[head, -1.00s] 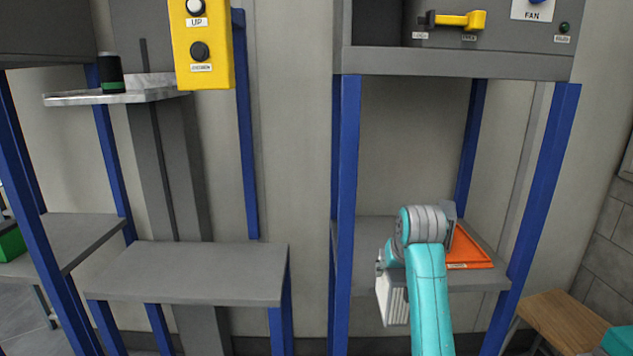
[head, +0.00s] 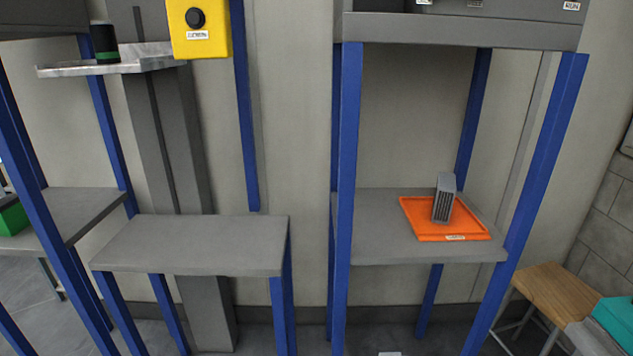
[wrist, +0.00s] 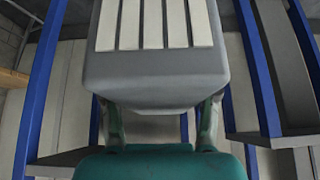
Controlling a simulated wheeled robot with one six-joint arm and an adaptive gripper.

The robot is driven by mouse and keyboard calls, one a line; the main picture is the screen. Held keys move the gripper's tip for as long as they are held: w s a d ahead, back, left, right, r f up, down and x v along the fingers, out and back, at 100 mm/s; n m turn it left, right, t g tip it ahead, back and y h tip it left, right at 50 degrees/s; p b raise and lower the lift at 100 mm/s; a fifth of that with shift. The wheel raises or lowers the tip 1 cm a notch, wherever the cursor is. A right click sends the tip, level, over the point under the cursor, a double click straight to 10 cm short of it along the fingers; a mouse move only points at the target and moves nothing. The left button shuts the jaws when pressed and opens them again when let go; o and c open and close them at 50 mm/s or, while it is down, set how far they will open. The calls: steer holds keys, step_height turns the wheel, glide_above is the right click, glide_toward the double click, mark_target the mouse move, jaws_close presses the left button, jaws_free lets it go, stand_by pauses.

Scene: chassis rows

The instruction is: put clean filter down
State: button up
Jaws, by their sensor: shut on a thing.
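My gripper (wrist: 158,106) shows in the wrist view, its two fingers shut on the sides of the clean filter (wrist: 152,72), a grey frame with white pleats. The filter fills the upper middle of that view and hides what is behind it. In the head view my arm is out of sight; a small white piece at the bottom edge is too cut off to identify. A second filter (head: 443,200), grey with dark pleats, stands on the orange tray (head: 418,228) on the right bay's shelf.
The right bay's grey shelf (head: 370,235) is bare left of the tray, between blue posts (head: 347,190). The grey table (head: 190,245) at centre left is empty. A dark canister (head: 105,45) stands on the upper left ledge. A wooden stool (head: 560,295) stands at the lower right.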

steer(key=s+f, duration=0.7)
steer(key=f, duration=0.6)
steer(key=shift+s, duration=0.4)
steer(key=shift+f, duration=0.1)
